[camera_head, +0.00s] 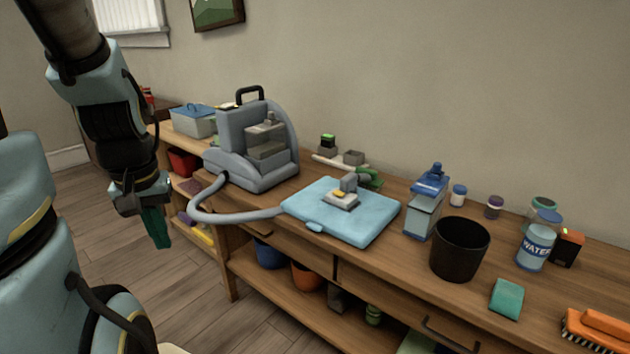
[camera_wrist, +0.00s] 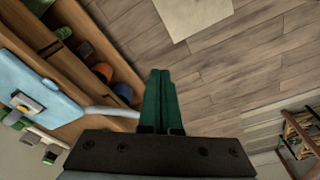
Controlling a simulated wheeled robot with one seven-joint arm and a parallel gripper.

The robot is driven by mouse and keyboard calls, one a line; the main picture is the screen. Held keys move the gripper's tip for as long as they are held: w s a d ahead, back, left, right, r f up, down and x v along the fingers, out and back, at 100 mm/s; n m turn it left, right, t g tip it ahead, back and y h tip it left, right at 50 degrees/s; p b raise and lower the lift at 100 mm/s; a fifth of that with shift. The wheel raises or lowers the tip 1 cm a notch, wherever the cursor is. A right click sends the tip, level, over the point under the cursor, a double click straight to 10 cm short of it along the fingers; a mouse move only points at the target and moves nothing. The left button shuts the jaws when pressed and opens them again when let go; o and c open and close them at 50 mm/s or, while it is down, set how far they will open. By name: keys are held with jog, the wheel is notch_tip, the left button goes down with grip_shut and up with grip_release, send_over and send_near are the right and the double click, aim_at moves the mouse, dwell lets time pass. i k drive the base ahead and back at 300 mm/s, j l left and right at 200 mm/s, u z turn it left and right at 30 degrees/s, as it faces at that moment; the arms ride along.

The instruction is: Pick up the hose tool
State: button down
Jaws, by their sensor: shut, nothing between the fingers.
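A small grey tool with a yellow part (camera_head: 342,195) sits on a light blue pad (camera_head: 372,222) on the wooden bench; it looks like the hose tool. A grey hose (camera_head: 240,217) curves from a grey machine (camera_head: 257,150) to the pad's left edge. How the hose joins the tool is unclear. The tool also shows in the wrist view (camera_wrist: 25,103), at the left on the pad (camera_wrist: 45,88). My gripper (camera_head: 162,243), with green fingers, hangs left of the bench, well apart from the tool. In the wrist view its fingers (camera_wrist: 160,75) are shut and empty.
Right of the pad stand a blue-capped bottle (camera_head: 425,203), a black bin (camera_head: 458,249), a water can (camera_head: 535,249), a teal sponge (camera_head: 507,298) and an orange brush (camera_head: 598,328). A lower shelf (camera_head: 280,292) holds pots. Open wooden floor (camera_head: 185,290) lies below my gripper.

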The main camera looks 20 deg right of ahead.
aim_at(348, 183)
jog(key=i+l, duration=0.25)
jog(key=l, duration=0.15)
jog(key=i+l, duration=0.5)
jog(key=l, duration=0.25)
